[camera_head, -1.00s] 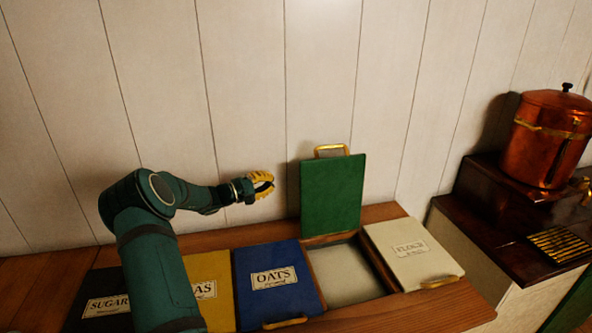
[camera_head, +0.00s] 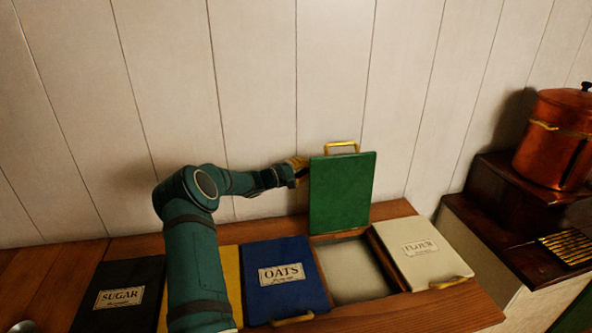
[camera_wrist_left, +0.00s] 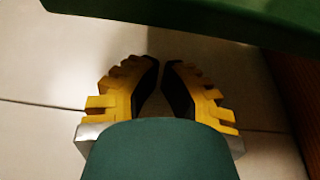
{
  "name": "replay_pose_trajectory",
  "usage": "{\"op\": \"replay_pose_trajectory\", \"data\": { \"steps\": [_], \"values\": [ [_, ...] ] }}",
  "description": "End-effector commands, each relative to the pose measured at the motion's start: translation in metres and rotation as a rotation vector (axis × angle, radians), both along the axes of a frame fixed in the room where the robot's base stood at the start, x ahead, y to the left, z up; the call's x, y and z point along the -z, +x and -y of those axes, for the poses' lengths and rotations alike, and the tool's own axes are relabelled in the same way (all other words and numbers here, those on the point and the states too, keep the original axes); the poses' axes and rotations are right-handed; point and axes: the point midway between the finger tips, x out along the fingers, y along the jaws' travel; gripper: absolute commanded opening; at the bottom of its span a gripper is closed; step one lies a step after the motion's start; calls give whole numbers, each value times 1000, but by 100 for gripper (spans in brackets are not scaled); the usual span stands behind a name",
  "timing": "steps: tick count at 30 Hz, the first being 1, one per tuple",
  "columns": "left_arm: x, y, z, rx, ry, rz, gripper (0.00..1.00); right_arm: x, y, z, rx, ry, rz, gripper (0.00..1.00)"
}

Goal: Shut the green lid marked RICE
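The green lid (camera_head: 341,193) stands upright at the back of its open bin (camera_head: 355,271), with a brass handle (camera_head: 342,147) on its top edge. No RICE mark shows on the face turned to me. My left gripper (camera_head: 299,169) is by the lid's left edge near its top, partly hidden behind it. In the left wrist view the gripper's fingertips (camera_wrist_left: 160,64) nearly meet, with nothing between them. The lid's green edge (camera_wrist_left: 225,20) crosses the top of that view. Contact cannot be made out. My right gripper is not in view.
The blue OATS lid (camera_head: 283,275) lies shut left of the open bin, and the white FLOUR lid (camera_head: 425,250) lies shut to its right. A black SUGAR lid (camera_head: 118,297) is farther left. A plank wall (camera_head: 255,90) rises behind. A copper pot (camera_head: 555,140) stands at right.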

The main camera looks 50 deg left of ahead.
Motion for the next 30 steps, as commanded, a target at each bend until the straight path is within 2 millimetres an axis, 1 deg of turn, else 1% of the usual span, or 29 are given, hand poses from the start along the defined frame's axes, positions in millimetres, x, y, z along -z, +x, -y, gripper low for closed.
{"op": "replay_pose_trajectory", "data": {
  "steps": [3, 9, 13, 25, 30],
  "values": [
    [-2, -7, 8, -3, 0, -3, 0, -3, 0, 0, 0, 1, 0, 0],
    [-3, -15, 22, -2, 0, -2, 0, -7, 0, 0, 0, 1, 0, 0],
    [-3, -17, 28, -3, 0, -2, 0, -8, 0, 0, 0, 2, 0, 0],
    [-3, -18, 29, -3, 1, -1, 0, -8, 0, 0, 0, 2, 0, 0],
    [-2, -18, 28, -3, 8, 2, 0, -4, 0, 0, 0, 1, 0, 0]
  ]
}}
